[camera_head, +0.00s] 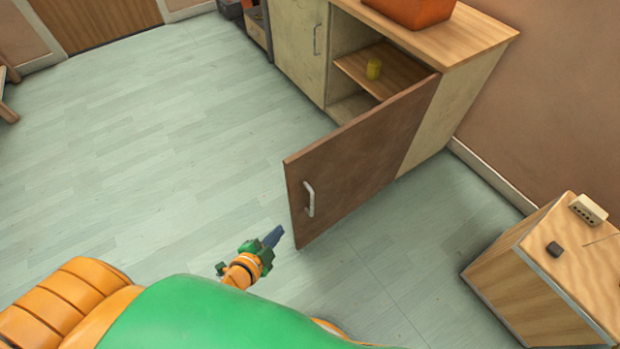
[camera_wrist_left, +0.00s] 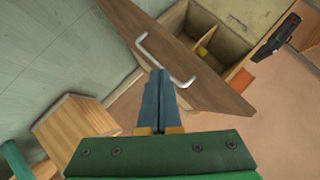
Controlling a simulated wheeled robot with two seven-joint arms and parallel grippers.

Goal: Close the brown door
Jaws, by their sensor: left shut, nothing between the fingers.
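The brown door (camera_head: 350,165) hangs wide open on a wooden cabinet (camera_head: 440,125), swung out from its right side. A pale bar handle (camera_head: 309,199) is on the door's outer face near its free edge. My left gripper (camera_head: 276,236) is shut and empty, low and just left of the door's free edge in the head view. In the left wrist view the shut fingers (camera_wrist_left: 158,88) point toward the door (camera_wrist_left: 190,62), and the handle (camera_wrist_left: 165,62) appears just beyond the tips. I cannot tell whether they touch. My right gripper is not in view.
An orange-red box (camera_head: 412,12) stands on the cabinet top. A small wooden cabinet (camera_head: 545,275) with small objects on it stands at right. The floor (camera_head: 170,130) left of the door is clear.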

